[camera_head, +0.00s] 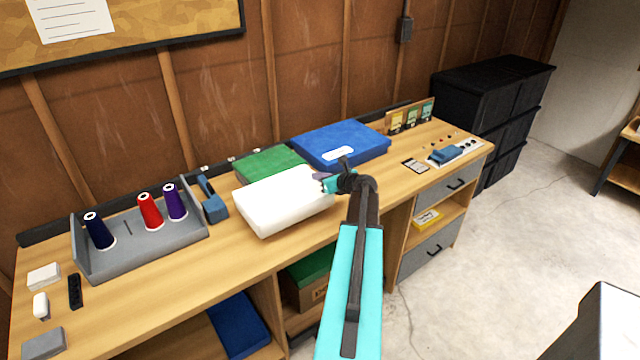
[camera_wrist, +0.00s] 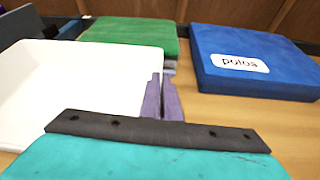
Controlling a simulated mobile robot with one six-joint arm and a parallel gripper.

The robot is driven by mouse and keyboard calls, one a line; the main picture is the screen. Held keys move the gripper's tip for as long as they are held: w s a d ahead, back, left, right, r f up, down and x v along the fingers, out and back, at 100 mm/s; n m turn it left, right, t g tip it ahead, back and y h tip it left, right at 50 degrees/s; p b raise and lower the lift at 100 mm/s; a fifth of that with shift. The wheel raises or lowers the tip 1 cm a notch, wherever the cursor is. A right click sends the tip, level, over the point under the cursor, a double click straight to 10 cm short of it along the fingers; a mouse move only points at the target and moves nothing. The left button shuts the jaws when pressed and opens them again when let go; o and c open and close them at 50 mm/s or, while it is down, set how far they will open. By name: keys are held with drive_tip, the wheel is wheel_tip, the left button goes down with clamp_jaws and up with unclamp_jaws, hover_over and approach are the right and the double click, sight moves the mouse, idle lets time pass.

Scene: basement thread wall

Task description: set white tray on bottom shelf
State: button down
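The white tray (camera_head: 285,200) is at the middle of the workbench top, in front of a green folded cloth stack. In the wrist view the tray (camera_wrist: 75,90) fills the left side, open side up and empty where I see it. My gripper (camera_head: 324,177) is at the tray's right edge. In the wrist view its purple fingers (camera_wrist: 162,98) are close together at the tray's right wall and look closed on it. Whether the tray rests on the bench or is slightly raised is unclear. Shelf space under the bench (camera_head: 290,318) shows partly; my arm hides some.
A blue folded stack (camera_head: 340,143) labelled "polos" and the green stack (camera_head: 268,166) lie behind. A grey rack (camera_head: 140,245) with thread spools stands left. Under the bench are a blue item (camera_head: 238,325) and a cardboard box (camera_head: 305,290).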

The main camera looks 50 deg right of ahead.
drive_tip(key=shift+d, duration=0.1)
drive_tip(key=shift+w+d+f+p, duration=0.15)
drive_tip(key=shift+f+p, duration=0.15)
drive_tip(key=shift+f, duration=0.6)
drive_tip(key=shift+w+d+f+p, duration=0.1)
drive_tip(key=shift+f+p, duration=0.2)
drive_tip(key=shift+f, duration=0.8)
drive_tip(key=c, duration=2)
unclamp_jaws()
drive_tip(key=shift+s+r, duration=0.1)
drive_tip(key=shift+r, duration=0.15)
drive_tip(key=b+v, duration=0.2)
drive_tip(key=v, duration=1)
